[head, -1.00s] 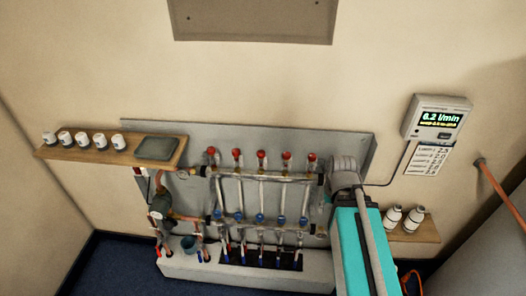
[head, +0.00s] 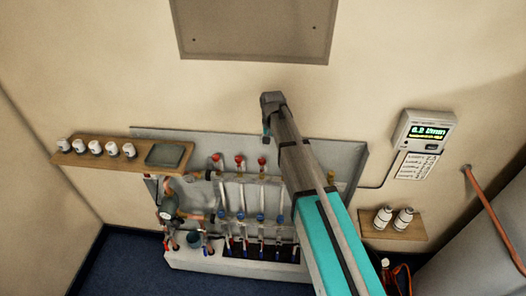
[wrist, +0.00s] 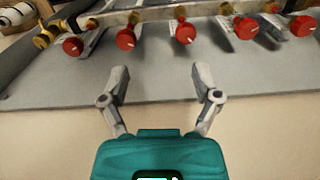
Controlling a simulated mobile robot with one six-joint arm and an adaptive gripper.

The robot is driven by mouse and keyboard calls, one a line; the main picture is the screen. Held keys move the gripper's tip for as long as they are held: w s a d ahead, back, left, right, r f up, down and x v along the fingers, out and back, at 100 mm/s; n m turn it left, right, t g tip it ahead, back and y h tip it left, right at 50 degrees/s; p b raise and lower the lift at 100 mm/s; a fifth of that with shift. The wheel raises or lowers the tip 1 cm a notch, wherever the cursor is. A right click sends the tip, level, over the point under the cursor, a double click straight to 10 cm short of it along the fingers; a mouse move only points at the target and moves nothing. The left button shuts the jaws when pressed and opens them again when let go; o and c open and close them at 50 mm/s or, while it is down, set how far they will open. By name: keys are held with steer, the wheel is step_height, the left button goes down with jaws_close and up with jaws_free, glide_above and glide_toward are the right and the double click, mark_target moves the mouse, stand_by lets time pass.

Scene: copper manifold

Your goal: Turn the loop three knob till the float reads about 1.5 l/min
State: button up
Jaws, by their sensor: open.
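The copper manifold (head: 232,178) stands against a grey backboard, with a row of red knobs above and blue-capped fittings below. The middle red knob (head: 262,160), which I take as loop three, shows just left of my arm; those further right are hidden. In the wrist view, the middle red knob (wrist: 185,32) is ahead of my gripper (wrist: 161,78), slightly right of centre. My gripper is open and empty, its fingers apart from all the knobs. The wall display (head: 427,132) is lit, but its reading is blurred. No float can be read.
A shelf (head: 80,158) with white cups and a grey tray is at left. A small shelf (head: 385,229) with two white bottles is at right, near an orange pipe (head: 492,208). The wall above the backboard is clear below a grey panel (head: 250,35).

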mark_target(262, 160)
steer(key=w+a, duration=0.1)
steer(key=w+a+r, duration=0.1)
steer(key=a+r+p, duration=0.1)
steer(key=a, duration=0.1)
steer(key=shift+w, duration=0.4)
steer(key=shift+d+f, duration=0.1)
steer(key=shift+f, duration=0.2)
step_height(262, 160, down, 13)
steer(key=b, duration=1.4)
steer(key=shift+f, duration=0.2)
jaws_close()
steer(key=shift+n, duration=0.3)
